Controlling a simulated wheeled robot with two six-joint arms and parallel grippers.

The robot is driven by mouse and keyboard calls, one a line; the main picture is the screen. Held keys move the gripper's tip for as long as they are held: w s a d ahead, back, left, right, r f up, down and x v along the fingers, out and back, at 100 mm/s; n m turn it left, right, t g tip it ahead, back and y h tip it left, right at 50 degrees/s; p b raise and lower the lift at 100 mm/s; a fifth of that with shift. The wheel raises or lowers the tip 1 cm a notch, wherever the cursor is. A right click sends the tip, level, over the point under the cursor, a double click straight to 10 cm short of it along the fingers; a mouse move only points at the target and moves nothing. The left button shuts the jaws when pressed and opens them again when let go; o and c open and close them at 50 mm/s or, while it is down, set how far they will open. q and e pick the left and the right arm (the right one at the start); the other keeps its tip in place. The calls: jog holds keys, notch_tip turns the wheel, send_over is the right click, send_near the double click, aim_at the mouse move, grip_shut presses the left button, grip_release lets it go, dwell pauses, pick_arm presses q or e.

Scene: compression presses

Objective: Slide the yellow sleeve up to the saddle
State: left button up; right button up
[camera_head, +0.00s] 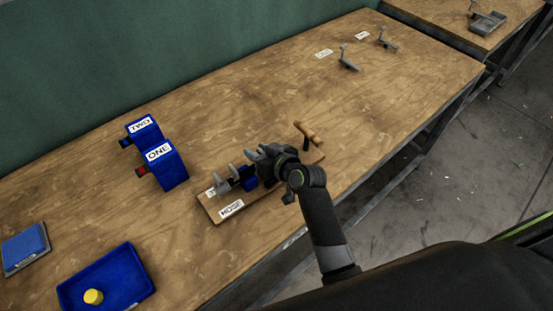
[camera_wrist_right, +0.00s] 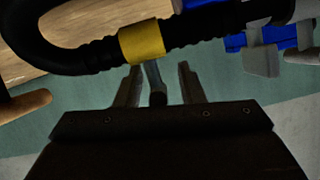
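The yellow sleeve (camera_wrist_right: 142,42) sits around a ribbed black hose (camera_wrist_right: 85,59) in the right wrist view. My right gripper (camera_wrist_right: 159,68) is open, its fingers apart with tips just below the hose. The sleeve is nearer the left finger, and no grip on it shows. A blue block with grey clamp parts (camera_wrist_right: 262,42), possibly the saddle, is along the hose to the right, apart from the sleeve. In the head view my right gripper (camera_head: 264,158) is over the wooden board labelled HOSE (camera_head: 211,207) and hides the sleeve. My left gripper is not in view.
Blue boxes labelled ONE (camera_head: 168,168) and TWO (camera_head: 143,130) stand left of the board. A blue tray (camera_head: 128,262) holds a yellow cylinder (camera_head: 93,297). Grey brackets (camera_head: 348,60) stand at the far end. The table between is clear.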

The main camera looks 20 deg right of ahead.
jog(key=b+v, duration=0.2)
jog(key=v, duration=1.5)
jog(key=shift+a, duration=0.2)
jog(key=shift+s, duration=0.1)
jog(key=p+x, duration=0.1)
jog(key=x, duration=1.4)
jog(key=shift+d+f, duration=0.1)
jog(key=shift+d, duration=0.05)
jog(key=shift+c, duration=0.4)
grip_shut()
